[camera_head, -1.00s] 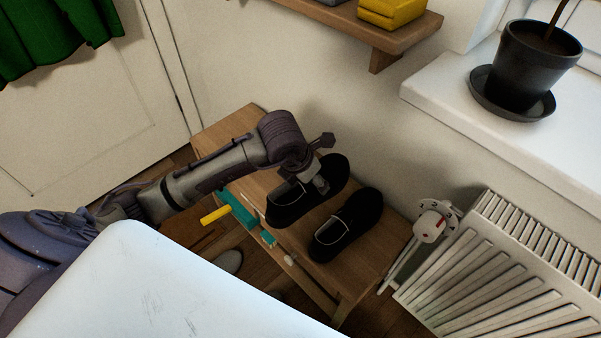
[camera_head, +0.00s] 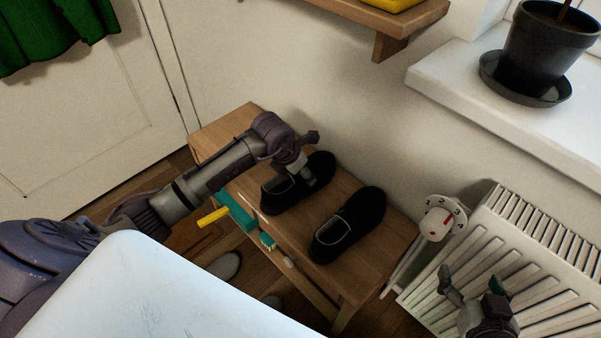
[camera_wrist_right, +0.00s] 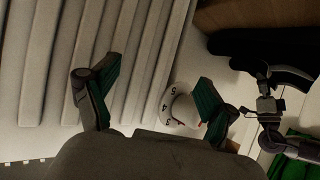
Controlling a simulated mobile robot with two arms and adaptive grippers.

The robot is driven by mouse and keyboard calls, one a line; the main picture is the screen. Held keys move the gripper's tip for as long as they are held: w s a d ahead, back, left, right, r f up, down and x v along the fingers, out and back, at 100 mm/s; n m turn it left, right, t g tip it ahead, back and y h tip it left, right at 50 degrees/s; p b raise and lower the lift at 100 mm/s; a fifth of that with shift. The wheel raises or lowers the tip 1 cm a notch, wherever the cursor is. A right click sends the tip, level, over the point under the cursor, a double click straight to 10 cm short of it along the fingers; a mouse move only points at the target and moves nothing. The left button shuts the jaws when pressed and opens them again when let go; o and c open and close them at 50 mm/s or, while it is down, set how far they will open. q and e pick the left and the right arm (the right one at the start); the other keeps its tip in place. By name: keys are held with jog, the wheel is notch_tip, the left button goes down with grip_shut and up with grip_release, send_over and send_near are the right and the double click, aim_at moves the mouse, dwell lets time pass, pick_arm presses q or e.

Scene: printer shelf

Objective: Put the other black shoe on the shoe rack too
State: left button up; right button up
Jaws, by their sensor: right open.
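Two black shoes are at the shoe rack, whose wooden top shows bare at its left end (camera_head: 225,128). The left black shoe (camera_head: 279,197) is at my left gripper (camera_head: 309,157), whose fingers are at its far end. I cannot tell whether they grip it. The right black shoe (camera_head: 345,230) sits on the rack top beside it, with a narrow gap between. My right gripper (camera_head: 472,282) is open and empty in front of the radiator; its green-padded fingers also show apart in the right wrist view (camera_wrist_right: 155,95).
A white radiator (camera_head: 535,255) with a dial valve (camera_head: 439,222) stands right of the rack. A wall shelf (camera_head: 392,18) and a sill with a potted plant (camera_head: 543,55) are above. The rack top's left end is clear.

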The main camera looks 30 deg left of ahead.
pick_arm(q)
jog(key=o, duration=1.4)
jog(key=shift+r, duration=0.15)
